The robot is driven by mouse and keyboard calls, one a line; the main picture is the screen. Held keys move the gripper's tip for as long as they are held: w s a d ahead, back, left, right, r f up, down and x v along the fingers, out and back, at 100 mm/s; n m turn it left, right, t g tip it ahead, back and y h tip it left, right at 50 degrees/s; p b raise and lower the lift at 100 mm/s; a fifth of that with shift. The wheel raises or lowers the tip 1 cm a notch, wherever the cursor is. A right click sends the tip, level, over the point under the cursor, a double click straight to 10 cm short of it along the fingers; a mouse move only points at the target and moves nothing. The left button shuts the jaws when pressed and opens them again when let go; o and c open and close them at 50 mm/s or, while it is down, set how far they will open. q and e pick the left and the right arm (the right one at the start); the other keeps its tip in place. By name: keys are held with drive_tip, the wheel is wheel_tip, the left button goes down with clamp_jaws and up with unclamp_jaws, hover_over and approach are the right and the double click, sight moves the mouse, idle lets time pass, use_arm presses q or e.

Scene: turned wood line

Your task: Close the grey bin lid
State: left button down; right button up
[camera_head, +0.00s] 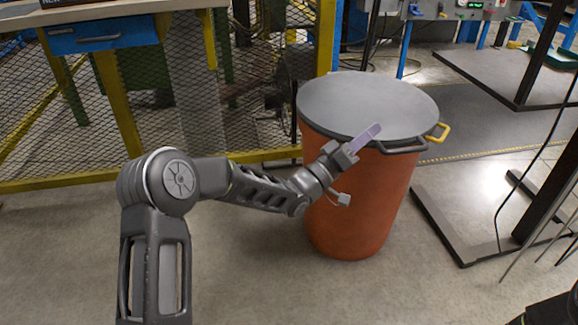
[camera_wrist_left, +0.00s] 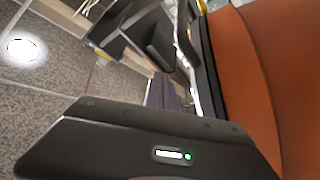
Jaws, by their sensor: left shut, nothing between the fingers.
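The grey bin lid (camera_head: 365,100) lies flat over the top of the orange-red bin (camera_head: 355,215) in the head view. A dark handle (camera_head: 402,146) sticks out at the lid's front edge, and a yellow handle (camera_head: 440,132) is at the right side. My left gripper (camera_head: 372,132) is at the front rim of the lid, its purple fingers shut with nothing between them. I cannot tell whether they touch the lid. In the left wrist view the purple fingers (camera_wrist_left: 162,92) show beside the bin wall (camera_wrist_left: 262,90). My right gripper is not seen.
A yellow-framed mesh fence (camera_head: 260,110) stands behind and left of the bin. A wooden bench with a blue drawer (camera_head: 95,35) is at the upper left. A dark metal stand base (camera_head: 465,210) lies to the right. The floor in front is clear.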

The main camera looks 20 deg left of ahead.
use_arm(q)
drive_tip(key=s+a+f+p, duration=0.1)
drive_tip(key=s+a+f, duration=0.3)
drive_tip(key=a, duration=0.3)
drive_tip(key=s+a+f+p, duration=0.1)
drive_tip(key=s+a+f, duration=0.4)
drive_tip(key=a, duration=0.2)
drive_tip(key=shift+a+f+p, duration=0.25)
drive_tip(key=shift+p, duration=0.1)
